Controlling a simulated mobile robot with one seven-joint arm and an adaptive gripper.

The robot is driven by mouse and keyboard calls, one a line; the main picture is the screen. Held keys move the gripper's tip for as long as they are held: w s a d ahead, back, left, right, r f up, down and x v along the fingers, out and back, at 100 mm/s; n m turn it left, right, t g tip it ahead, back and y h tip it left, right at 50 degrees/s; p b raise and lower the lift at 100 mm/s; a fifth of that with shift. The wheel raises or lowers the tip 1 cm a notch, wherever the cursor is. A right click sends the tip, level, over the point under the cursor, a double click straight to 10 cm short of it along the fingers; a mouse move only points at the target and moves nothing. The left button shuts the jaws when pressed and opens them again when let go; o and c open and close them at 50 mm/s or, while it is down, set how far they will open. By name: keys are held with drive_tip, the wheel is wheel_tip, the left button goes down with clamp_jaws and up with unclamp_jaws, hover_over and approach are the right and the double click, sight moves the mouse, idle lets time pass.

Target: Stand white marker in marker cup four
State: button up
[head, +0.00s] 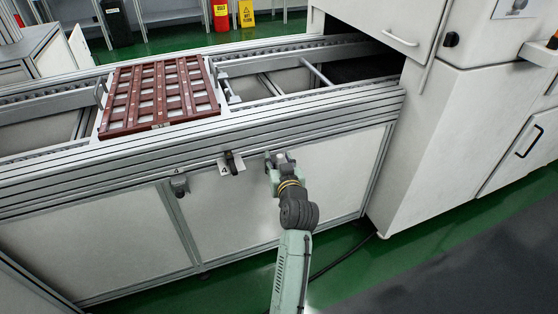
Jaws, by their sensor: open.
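A small dark holder (232,162) is mounted on the front of the conveyor frame. A white plate marked 4 (223,169) is beside it, so it looks like marker cup four. Its opening is too small to make out. My gripper (279,156) is open just to the right of the holder, close to the conveyor's front rail and apart from the holder. I cannot make out a white marker in this view, and the space between my fingers is too small to see clearly.
A grey box-like fitting (180,184) hangs on the front panel left of the holder. A brown slotted tray (140,118) lies on the conveyor (300,118). A large white machine cabinet (400,170) stands to the right.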

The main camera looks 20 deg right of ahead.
drive_tip(key=shift+r, duration=0.15)
drive_tip(key=b+v, duration=0.1)
drive_tip(key=v, duration=1.1)
